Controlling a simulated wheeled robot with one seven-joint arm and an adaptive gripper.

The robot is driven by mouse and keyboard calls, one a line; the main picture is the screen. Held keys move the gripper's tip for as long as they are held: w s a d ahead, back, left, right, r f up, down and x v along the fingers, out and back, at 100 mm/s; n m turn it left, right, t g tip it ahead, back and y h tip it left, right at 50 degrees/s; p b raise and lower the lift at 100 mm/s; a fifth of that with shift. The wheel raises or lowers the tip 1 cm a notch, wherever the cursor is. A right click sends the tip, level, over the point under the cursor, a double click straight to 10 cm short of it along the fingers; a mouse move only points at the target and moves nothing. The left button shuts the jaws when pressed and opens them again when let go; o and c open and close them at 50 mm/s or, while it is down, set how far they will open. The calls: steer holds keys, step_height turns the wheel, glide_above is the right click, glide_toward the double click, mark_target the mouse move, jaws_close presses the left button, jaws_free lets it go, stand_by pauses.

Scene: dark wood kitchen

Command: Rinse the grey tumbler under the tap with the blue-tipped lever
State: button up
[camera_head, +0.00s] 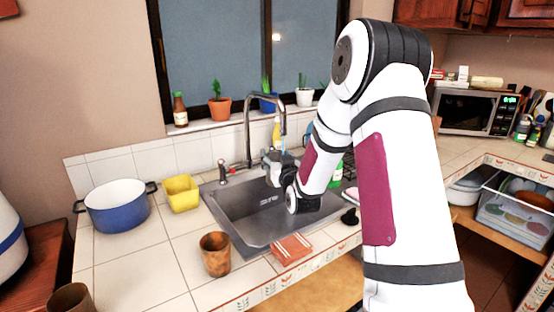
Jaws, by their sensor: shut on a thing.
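The tall curved tap (248,125) stands at the back of the steel sink, with its spout bending down over the basin. A small handle with a red tip (222,170) stands left of the tap's base. I cannot make out a blue tip on a lever. My gripper (274,172) is over the sink, just below the spout, and is small and partly hidden by my own arm. It is shut on a small grey thing, seemingly the grey tumbler (271,160), beneath the spout end. Whether water runs onto it is too small to tell.
The sink basin (240,205) is otherwise clear. A blue pot (117,210), a yellow container (181,194) and a brown cup (215,256) stand left of it. Potted plants line the windowsill.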

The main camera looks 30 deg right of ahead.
steer(key=shift+d, duration=0.15)
stand_by(0.3)
steer(key=shift+s+d, duration=0.1)
steer(key=shift+d, duration=0.35)
steer(key=shift+a, duration=0.15)
steer(key=shift+a+b, duration=0.3)
steer(key=shift+a, duration=0.15)
steer(key=p+v, duration=0.1)
steer(key=v, duration=0.6)
steer(key=shift+s+d+p, duration=0.25)
steer(key=shift+s+p, duration=0.15)
steer(key=shift+s, duration=0.1)
stand_by(0.4)
